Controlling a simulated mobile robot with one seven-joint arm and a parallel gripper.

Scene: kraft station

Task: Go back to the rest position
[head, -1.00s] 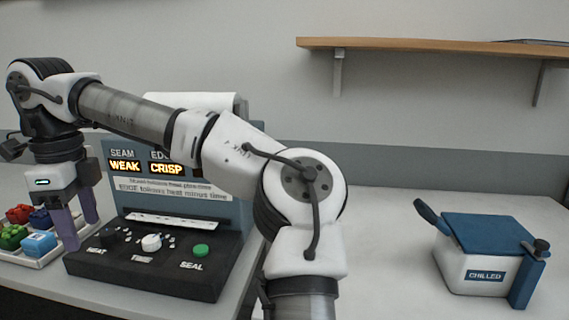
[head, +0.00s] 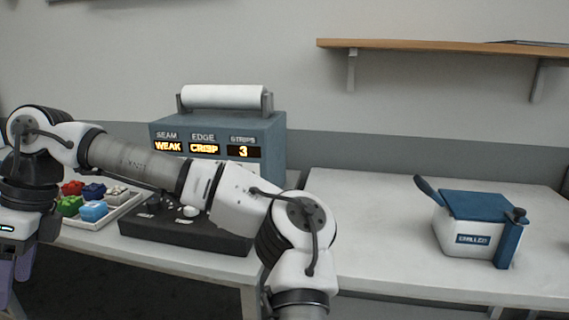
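My gripper (head: 14,268) hangs at the far left edge of the head view, pointing down, with its purple fingers partly cut off by the frame. The fingers stand apart and nothing shows between them. It is left of the table and of the tray, clear of both. My arm stretches from the lower middle across to the left, in front of the sealing machine (head: 270,130).
The machine's display reads WEAK, CRISP and 3; my arm hides part of its black control panel (head: 170,232). A white tray (head: 125,212) holds several coloured blocks. A blue-lidded chilled box (head: 470,225) stands on the right table (head: 380,230). A wooden shelf (head: 440,47) is above.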

